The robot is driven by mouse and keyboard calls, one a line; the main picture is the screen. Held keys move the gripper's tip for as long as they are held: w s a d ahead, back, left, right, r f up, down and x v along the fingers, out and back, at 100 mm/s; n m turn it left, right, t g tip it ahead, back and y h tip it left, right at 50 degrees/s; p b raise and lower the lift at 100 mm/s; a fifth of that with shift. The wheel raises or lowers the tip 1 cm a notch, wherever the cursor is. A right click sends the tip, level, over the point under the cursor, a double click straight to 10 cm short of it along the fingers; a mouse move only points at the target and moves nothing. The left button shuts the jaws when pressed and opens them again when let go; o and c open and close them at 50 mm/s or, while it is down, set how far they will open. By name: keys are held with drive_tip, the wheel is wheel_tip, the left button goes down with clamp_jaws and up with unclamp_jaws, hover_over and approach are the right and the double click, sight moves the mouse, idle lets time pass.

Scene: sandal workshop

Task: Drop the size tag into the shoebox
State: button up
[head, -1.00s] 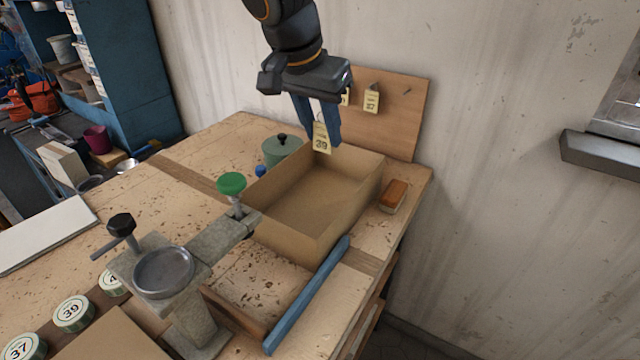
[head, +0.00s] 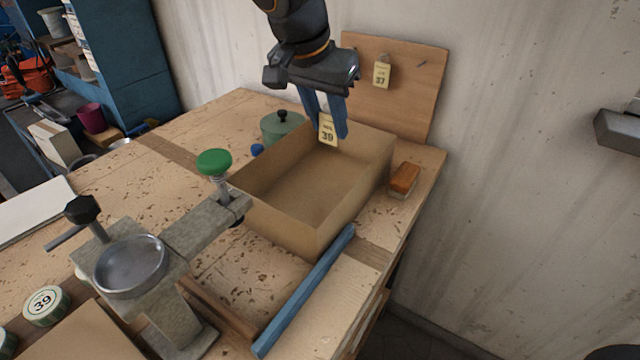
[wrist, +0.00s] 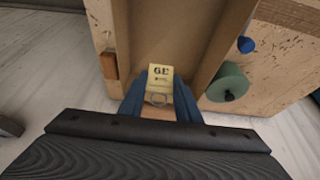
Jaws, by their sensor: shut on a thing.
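The size tag (head: 328,131) is a small cream card marked 39. My gripper (head: 327,118) is shut on it, and the card hangs between the blue fingers. The shoebox (head: 282,228) is an open, empty-looking brown cardboard box on the workbench. In the head view the tag shows against the box's far end. In the wrist view the tag (wrist: 161,78) lies in front of the box's inner floor (wrist: 175,30), with the fingers either side of it. Its exact height above the rim is hard to tell.
A green lidded pot (head: 281,126) stands just left of the box's far end. An orange-topped brush (head: 404,179) lies at its right. A board (head: 400,100) with another tag (head: 381,75) leans behind. A clamp-like metal stand (head: 165,262) and a blue bar (head: 305,290) are nearer.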

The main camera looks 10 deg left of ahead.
drive_tip(key=shift+f, duration=0.1)
drive_tip(key=o, duration=1.1)
drive_tip(key=shift+b+v, duration=0.75)
drive_tip(key=shift+v, duration=3.15)
